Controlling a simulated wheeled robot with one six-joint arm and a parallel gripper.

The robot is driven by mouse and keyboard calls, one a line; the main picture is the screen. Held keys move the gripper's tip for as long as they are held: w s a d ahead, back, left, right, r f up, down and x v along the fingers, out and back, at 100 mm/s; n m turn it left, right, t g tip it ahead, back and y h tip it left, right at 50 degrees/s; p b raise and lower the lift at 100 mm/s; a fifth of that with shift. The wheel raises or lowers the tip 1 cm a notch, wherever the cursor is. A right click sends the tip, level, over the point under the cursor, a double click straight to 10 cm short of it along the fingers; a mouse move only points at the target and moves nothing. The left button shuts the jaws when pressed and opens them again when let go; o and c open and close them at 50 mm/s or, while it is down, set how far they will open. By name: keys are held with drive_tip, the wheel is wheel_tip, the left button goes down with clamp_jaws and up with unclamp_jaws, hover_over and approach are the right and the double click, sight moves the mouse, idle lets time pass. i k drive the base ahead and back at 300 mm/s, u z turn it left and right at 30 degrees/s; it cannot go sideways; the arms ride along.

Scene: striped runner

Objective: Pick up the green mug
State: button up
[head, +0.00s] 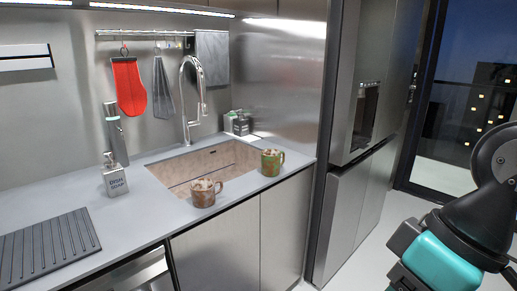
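The green mug (271,163) stands upright on the counter at the right end of the sink, near the counter's front edge. It is greenish with brown patches, its handle points right, and something pale and brown fills its top. A similar brown-orange mug (204,193) stands in front of the sink, to its left. My arm shows at the right edge of the head view, well apart from both mugs. My gripper is not in view.
The sink (205,166) and tall faucet (189,95) lie behind the mugs. A soap bottle (115,177) and dark drying mat (45,247) are on the left. A fridge (355,150) stands right of the counter.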

sight(270, 158)
drive_tip(key=u, duration=0.15)
drive_tip(key=i, duration=1.75)
drive_tip(key=u, duration=0.2)
